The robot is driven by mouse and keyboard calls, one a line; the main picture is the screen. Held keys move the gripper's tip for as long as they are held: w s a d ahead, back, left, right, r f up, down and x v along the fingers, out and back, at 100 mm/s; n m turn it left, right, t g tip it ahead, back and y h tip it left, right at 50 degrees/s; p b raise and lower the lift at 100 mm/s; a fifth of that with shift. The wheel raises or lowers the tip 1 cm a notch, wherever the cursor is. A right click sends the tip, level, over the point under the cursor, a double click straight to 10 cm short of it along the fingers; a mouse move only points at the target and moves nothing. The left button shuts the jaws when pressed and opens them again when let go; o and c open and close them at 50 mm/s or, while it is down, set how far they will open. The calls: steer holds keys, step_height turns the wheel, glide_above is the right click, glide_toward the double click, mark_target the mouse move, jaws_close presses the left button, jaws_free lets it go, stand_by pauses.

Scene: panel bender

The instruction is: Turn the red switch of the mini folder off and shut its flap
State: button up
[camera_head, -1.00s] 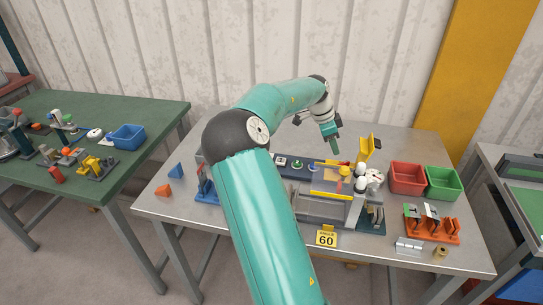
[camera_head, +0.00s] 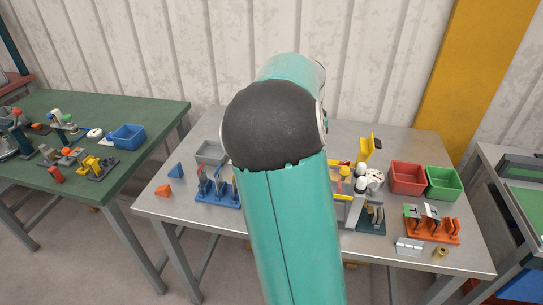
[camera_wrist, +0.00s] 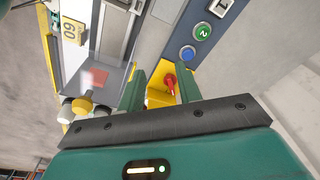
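The red switch (camera_wrist: 170,81) shows in the wrist view against a yellow housing (camera_wrist: 157,97), beside the blue button on the mini folder's panel (camera_wrist: 200,25). My gripper (camera_wrist: 161,76) is open, with one green finger on each side of the switch in the picture. I cannot tell whether either finger touches it. The flap cannot be told clearly from the yellow housing, which is partly hidden by my gripper. In the head view my arm hides my gripper and most of the mini folder (camera_head: 352,212); a red and yellow bit (camera_head: 343,164) shows at the arm's right edge.
In the head view a yellow upright part (camera_head: 368,149) stands behind the folder. Red (camera_head: 407,178) and green bins (camera_head: 444,183) are to the right.

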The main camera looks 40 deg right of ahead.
steer(key=s+a+r+n+t+y, duration=0.1)
steer(key=a+r+n, duration=0.1)
steer(key=a, duration=0.5)
steer(key=s+a+r+n+t+y, duration=0.1)
steer(key=a+n, duration=0.4)
steer(key=a, duration=0.3)
steer(key=shift+s+a+r+n, duration=0.3)
steer(key=shift+s+r, duration=0.1)
steer(key=shift+d, duration=0.15)
